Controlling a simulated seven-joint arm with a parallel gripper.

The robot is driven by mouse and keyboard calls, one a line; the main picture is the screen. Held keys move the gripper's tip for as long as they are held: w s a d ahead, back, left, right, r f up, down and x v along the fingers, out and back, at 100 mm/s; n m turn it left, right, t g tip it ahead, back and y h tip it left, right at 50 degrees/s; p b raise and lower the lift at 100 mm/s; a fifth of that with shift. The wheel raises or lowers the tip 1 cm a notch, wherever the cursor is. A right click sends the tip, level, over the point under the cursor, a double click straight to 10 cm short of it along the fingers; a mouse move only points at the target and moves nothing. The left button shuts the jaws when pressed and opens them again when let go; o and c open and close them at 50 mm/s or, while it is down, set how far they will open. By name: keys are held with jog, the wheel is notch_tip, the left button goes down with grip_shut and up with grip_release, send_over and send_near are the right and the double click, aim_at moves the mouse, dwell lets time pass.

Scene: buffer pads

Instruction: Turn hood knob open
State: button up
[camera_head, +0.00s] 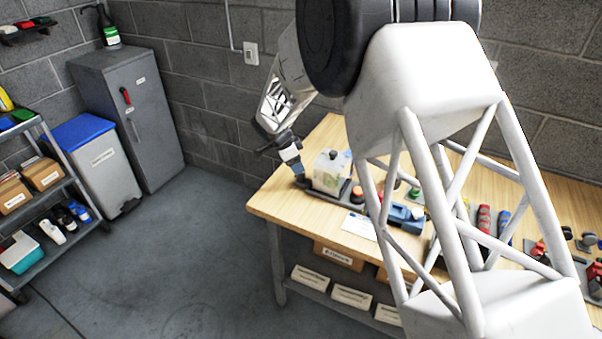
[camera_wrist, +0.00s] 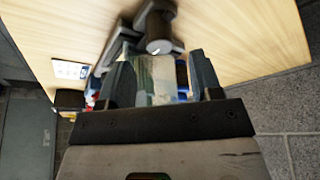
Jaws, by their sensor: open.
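A pale, partly see-through hood (camera_head: 327,178) stands on a dark base at the left end of the wooden bench. A small dark knob (camera_head: 333,154) sits on its top. My gripper (camera_head: 298,170) is just left of the hood, pointing down. In the wrist view my gripper (camera_wrist: 160,62) is open, with a dark finger on either side of the pale hood (camera_wrist: 153,85). Whether the fingers touch it I cannot tell. A grey cylinder with a dark mount (camera_wrist: 159,32) shows beyond the fingertips; I cannot tell whether it is the knob.
The wooden bench (camera_head: 265,203) has bare room at its front left corner. A blue tool (camera_head: 405,216) and a white card (camera_head: 360,226) lie right of the hood. Labelled boxes (camera_head: 338,257) sit on the shelf below. My arm hides part of the bench.

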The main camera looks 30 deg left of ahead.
aim_at(304, 177)
jog(key=shift+x, duration=2.75)
jog(key=c, duration=0.9)
jog(key=shift+n, duration=0.4)
jog(key=n+t+y, duration=0.1)
jog(key=n, duration=0.3)
jog(key=shift+y, duration=0.3)
jog(key=shift+n+y, duration=0.8)
jog(key=shift+n, duration=1.3)
